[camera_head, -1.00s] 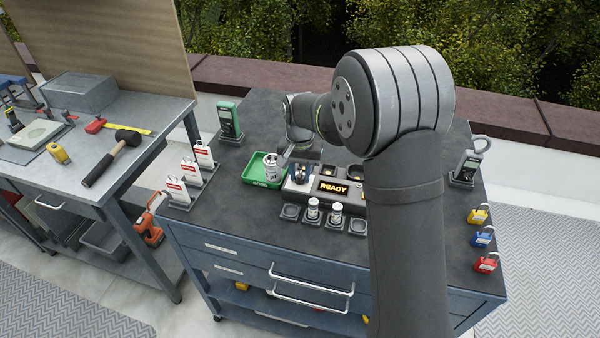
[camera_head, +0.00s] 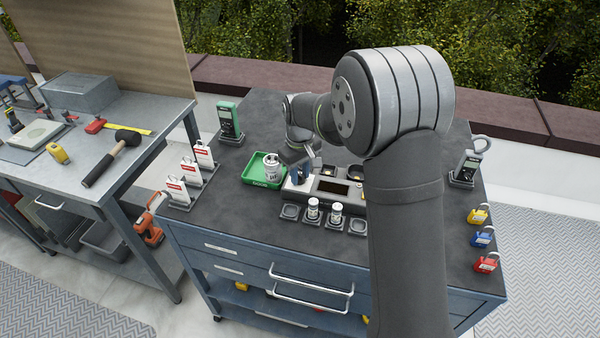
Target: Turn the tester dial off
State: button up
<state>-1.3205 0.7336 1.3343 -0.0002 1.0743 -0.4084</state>
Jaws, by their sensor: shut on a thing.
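The tester (camera_head: 325,196) is a grey box near the middle of the dark cabinet top. Its display (camera_head: 334,187) is dark and shows no text. The tester dial (camera_head: 299,178) is at the box's left end, mostly hidden under my gripper. My gripper (camera_head: 300,169) points down at the dial and is shut on it. The exact dial angle is hidden.
A green tray (camera_head: 254,178) with a white can (camera_head: 271,168) stands just left of the tester. Two small white capacitors (camera_head: 313,210) sit in holders in front. Tags (camera_head: 177,191), a green meter (camera_head: 228,121) and padlocks (camera_head: 482,237) stand farther out.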

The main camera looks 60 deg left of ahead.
aim_at(300, 174)
jog(key=shift+n, duration=0.6)
jog(key=shift+a, duration=0.1)
jog(key=o, duration=1)
notch_tip(300, 174, up, 18)
jog(key=shift+f, duration=0.25)
jog(key=shift+f, duration=0.15)
notch_tip(300, 174, down, 17)
jog(key=shift+f, duration=0.1)
dwell(0.6)
